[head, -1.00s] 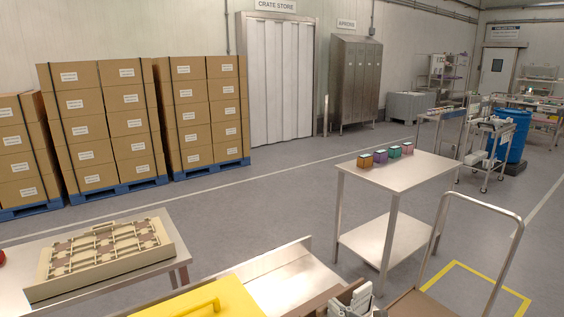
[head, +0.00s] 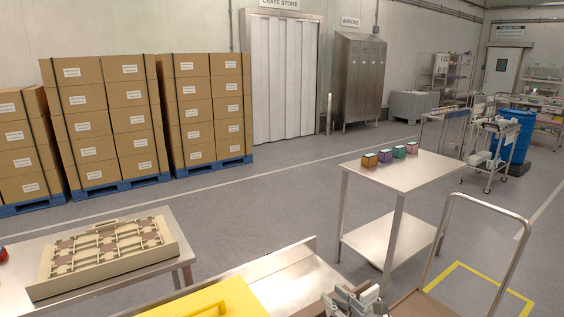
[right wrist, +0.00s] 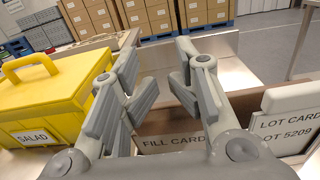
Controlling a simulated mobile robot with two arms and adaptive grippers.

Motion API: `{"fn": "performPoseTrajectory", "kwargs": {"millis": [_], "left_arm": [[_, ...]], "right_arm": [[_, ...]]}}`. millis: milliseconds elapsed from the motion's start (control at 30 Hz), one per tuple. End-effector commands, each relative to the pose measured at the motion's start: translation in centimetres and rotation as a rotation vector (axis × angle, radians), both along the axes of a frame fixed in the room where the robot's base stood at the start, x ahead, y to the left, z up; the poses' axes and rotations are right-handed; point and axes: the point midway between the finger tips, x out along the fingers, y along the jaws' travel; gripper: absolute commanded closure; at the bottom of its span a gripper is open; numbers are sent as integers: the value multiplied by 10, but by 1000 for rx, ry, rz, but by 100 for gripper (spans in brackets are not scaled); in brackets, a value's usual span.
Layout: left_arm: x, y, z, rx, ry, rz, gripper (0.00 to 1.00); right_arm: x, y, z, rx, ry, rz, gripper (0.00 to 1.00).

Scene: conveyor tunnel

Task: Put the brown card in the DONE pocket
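My right gripper (right wrist: 160,82) is open in the right wrist view, its two grey fingers apart with nothing between them. It also shows at the bottom edge of the head view (head: 352,301). Beyond and below the fingers is a brown face lettered FILL CARD (right wrist: 175,142), partly hidden by the right finger. I cannot tell a separate brown card there. To its right stands a grey holder lettered LOT CARD, LOT 5209 (right wrist: 285,125). No pocket marked DONE can be made out. My left gripper is not in view.
A yellow box labelled SALAD (right wrist: 55,95) stands just left of the right gripper. Behind is a bare metal surface (right wrist: 205,50). In the head view, a beige divided tray (head: 105,252) lies on the left table and several small coloured boxes (head: 390,154) stand on a steel table.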

Motion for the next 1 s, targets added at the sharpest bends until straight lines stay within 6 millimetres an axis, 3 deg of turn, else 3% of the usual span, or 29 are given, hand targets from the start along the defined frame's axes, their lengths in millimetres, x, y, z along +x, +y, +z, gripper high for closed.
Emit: {"fn": "performPoseTrajectory", "kwargs": {"millis": [567,1000], "left_arm": [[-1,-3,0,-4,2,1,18],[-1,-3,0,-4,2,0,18]], "right_arm": [[-53,-32,-2,-2,3,4,70],[-59,-36,0,-1,0,5,70]]}}
